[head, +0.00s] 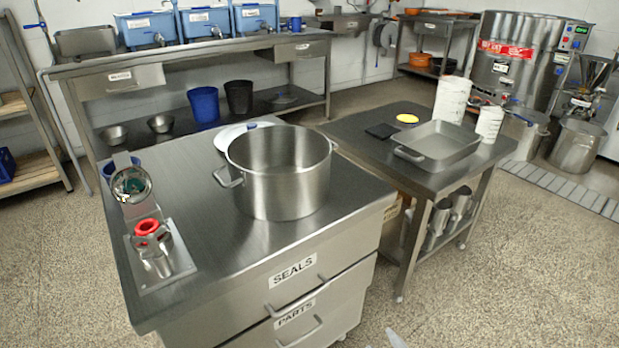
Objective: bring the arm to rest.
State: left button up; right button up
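Neither gripper can be made out in the head view. A small pale shape (396,339) pokes in at the bottom edge; I cannot tell whether it is part of my arm. The steel drawer cabinet (200,180) stands in front of me, its drawers labelled SEALS and PARTS. On its left side a steel plate carries a metal fitting (158,262) with a red ring (147,227) on top. Behind it is a round steel bowl (130,184) with something green inside.
A large open pot (280,180) stands on the cabinet, with a pale lid (240,134) behind it. The right side table (362,123) holds a shallow tray (440,146), a yellow disc (407,118) and white containers (452,98). The floor at the bottom right is clear.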

jog(key=s+d+m+g, duration=0.1)
jog(key=s+m+g, duration=0.2)
jog(key=s+m, duration=0.3)
pick_arm(q)
jog(key=s+a+r+y+p, duration=0.1)
jog(key=a+r+p, duration=0.2)
jog(key=r+p, duration=0.9)
jog(key=p, duration=0.5)
jog(key=shift+s+a+r+p, duration=0.2)
jog(key=shift+s+a+p, duration=0.1)
jog(key=shift+p, duration=0.05)
pick_arm(e)
jog(key=d+r+m+h, duration=0.1)
jog(key=d+r, duration=0.2)
jog(key=r, duration=0.8)
jog(key=shift+s+d+r, duration=0.15)
jog(key=shift+s+r, duration=0.1)
jog(key=shift+s, duration=0.2)
pick_arm(q)
jog(key=shift+s+f, duration=0.1)
pick_arm(e)
jog(key=shift+s, duration=0.15)
